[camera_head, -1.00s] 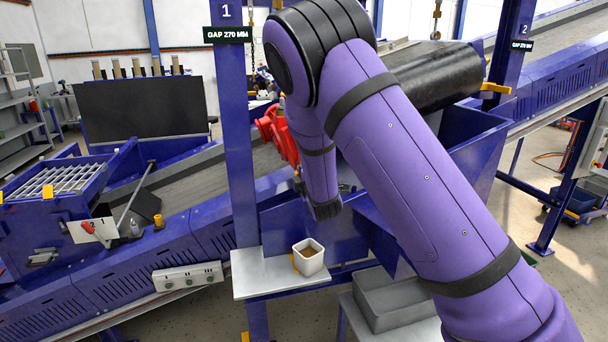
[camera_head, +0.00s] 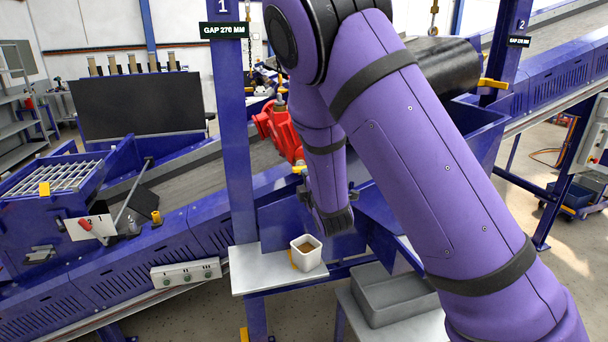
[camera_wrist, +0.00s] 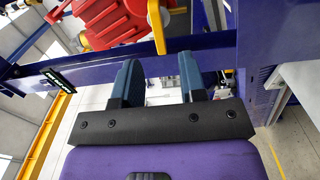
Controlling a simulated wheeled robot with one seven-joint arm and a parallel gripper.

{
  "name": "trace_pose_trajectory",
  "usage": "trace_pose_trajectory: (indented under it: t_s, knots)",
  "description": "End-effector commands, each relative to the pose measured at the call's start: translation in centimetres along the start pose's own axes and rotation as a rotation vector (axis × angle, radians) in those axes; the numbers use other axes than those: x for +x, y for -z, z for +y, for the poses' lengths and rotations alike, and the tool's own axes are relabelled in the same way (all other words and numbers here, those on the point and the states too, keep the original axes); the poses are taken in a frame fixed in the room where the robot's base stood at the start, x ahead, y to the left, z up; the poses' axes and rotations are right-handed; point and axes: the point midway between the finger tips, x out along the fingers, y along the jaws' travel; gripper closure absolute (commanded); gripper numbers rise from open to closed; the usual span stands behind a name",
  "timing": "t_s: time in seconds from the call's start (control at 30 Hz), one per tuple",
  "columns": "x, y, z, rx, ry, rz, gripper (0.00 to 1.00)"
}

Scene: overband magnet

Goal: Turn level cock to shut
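A red housing (camera_head: 280,128) hangs beyond the blue post in the head view, partly behind my arm. It also fills the top of the wrist view (camera_wrist: 108,18). A yellow lever-like part (camera_wrist: 158,22) stands out beside the red housing in the wrist view; a bit of yellow shows under the housing in the head view (camera_head: 299,168). I cannot tell for certain that it is the level cock, or its set position. My gripper (camera_wrist: 160,78) has two blue fingers spread apart with nothing between them. The yellow part is above and beyond the fingertips, apart from them. My fingertips are hidden in the head view.
A blue beam (camera_wrist: 150,54) runs across just past my fingers. A white pot (camera_head: 307,253) stands on a grey shelf (camera_head: 262,279). A grey bin (camera_head: 388,296) is to its right. A red-handled lever (camera_head: 85,224) with a 1/2 plate is at left.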

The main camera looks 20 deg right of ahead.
Motion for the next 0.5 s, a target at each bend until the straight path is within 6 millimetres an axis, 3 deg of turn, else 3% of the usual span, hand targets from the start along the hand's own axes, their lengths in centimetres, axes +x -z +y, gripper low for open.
trace_pose_trajectory:
  t_s: [0.2, 0.5]
  knots:
    - [-2.8, 0.0, 0.0, 0.0, 0.001, -0.001, 0.62]
    - [-3.4, 0.0, 0.0, -0.001, 0.0, 0.0, 0.62]
